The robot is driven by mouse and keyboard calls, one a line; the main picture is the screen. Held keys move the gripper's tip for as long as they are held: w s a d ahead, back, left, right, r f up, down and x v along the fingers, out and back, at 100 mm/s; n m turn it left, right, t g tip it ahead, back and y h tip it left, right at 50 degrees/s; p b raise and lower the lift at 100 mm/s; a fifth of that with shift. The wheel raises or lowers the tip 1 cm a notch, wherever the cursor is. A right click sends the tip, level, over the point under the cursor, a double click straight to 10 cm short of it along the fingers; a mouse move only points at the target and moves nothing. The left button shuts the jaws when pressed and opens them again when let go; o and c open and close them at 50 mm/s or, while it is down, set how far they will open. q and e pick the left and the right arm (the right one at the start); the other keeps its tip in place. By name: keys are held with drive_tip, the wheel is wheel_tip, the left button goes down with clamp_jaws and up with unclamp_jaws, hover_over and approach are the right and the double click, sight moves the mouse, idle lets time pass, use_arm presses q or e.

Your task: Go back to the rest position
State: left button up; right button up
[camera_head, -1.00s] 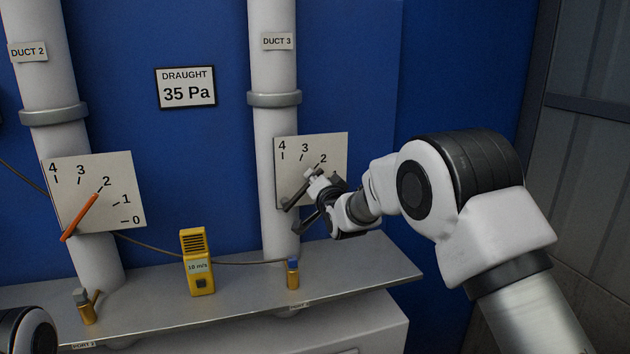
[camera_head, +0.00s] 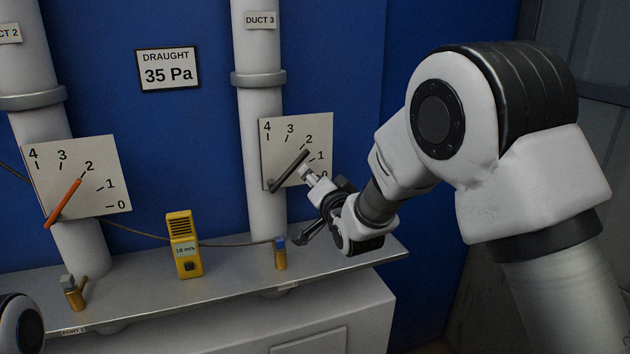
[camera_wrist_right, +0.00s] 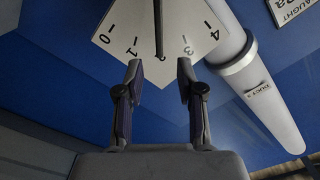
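My right gripper (camera_head: 305,205) is open beside the duct 3 dial (camera_head: 272,142), to the lower right of its dark lever (camera_head: 289,170). The lever slants up to the right and its tip points near the 2. In the right wrist view the open fingers (camera_wrist_right: 160,64) have an empty gap, with the lever (camera_wrist_right: 158,28) beyond the fingertips. They do not grip it. My left gripper is out of view; only a piece of my left arm shows at the lower left.
The duct 2 dial (camera_head: 112,163) has an orange lever (camera_head: 63,203) pointing near 2. A yellow meter (camera_head: 184,246) and brass valves (camera_head: 280,254) (camera_head: 74,293) stand on the grey shelf (camera_head: 225,289), below my right gripper. A draught sign (camera_head: 168,69) hangs on the blue wall.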

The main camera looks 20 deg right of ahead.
drive_tip(key=shift+s+f, duration=0.1)
drive_tip(key=shift+s, duration=0.3)
drive_tip(key=shift+f, duration=0.1)
